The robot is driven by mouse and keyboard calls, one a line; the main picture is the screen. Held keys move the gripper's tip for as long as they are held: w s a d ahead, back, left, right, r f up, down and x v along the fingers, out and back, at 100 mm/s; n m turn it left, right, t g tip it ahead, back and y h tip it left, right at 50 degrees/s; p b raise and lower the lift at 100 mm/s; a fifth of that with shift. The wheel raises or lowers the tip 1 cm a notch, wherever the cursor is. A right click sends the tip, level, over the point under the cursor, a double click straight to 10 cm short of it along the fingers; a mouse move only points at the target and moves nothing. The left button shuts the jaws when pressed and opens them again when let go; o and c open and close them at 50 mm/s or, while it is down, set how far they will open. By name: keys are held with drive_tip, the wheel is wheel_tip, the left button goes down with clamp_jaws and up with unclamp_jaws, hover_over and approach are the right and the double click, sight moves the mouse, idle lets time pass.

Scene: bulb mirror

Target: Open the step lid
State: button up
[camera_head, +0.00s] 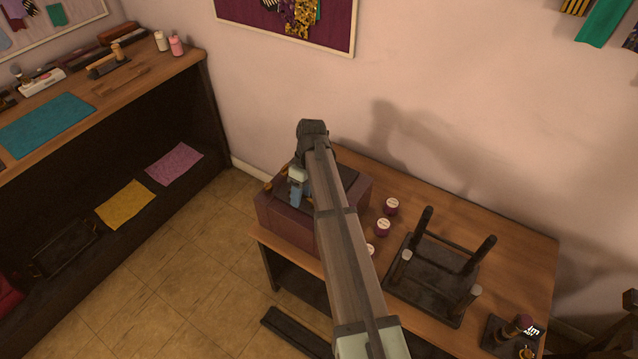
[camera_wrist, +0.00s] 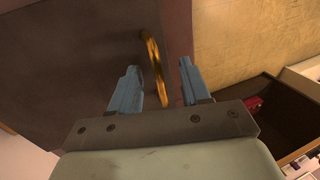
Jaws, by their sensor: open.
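A maroon box (camera_head: 277,227) stands on the wooden table, with a dark lid panel (camera_head: 343,172) on top, partly hidden by my arm. In the wrist view the dark panel (camera_wrist: 75,60) fills the left side. A curved gold handle (camera_wrist: 153,62) stands out near its edge. My gripper (camera_head: 296,192) is over the box top, its blue fingers pointing down. In the wrist view my gripper (camera_wrist: 158,68) is open, with the handle between its two fingers. I cannot tell whether either finger touches it. The lid looks down flat.
Several purple jars (camera_head: 383,227) stand right of the box. An upturned dark stool (camera_head: 440,275) is farther right on the table. A dark stand (camera_head: 497,334) with small items is at the front right. A shelf unit (camera_head: 185,68) is at the left, with open tiled floor between.

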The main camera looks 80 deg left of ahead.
drive_tip(key=o, duration=0.3)
drive_tip(key=shift+w+a+r, duration=0.15)
drive_tip(key=shift+a, duration=0.05)
drive_tip(key=shift+o, duration=0.2)
drive_tip(key=v, duration=0.6)
drive_tip(key=shift+r, duration=0.2)
